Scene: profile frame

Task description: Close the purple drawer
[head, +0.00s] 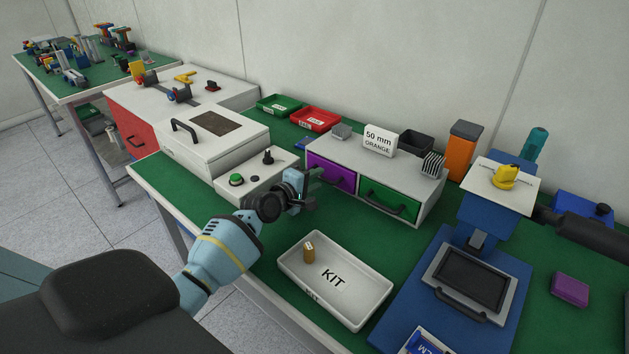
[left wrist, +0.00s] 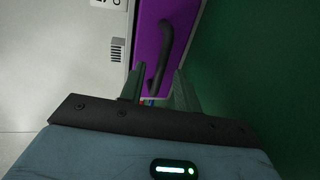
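The purple drawer (head: 331,174) is the left one of two in a grey cabinet (head: 413,170). Its purple front and dark bar handle (left wrist: 168,50) show close up in the left wrist view. I cannot tell how far out the drawer stands. My left gripper (head: 310,184) is in front of the drawer's left part and hides some of it. In the left wrist view its two fingers (left wrist: 158,88) are apart, with one end of the handle showing between their tips. I cannot tell whether they touch it. My right gripper is not in view.
A green drawer (head: 388,202) with a dark handle is right of the purple one. A white KIT tray (head: 360,300) holding a small brass-coloured part lies in front. A box with a green button (head: 236,180) stands left of my gripper. Blue equipment (head: 455,290) stands at right.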

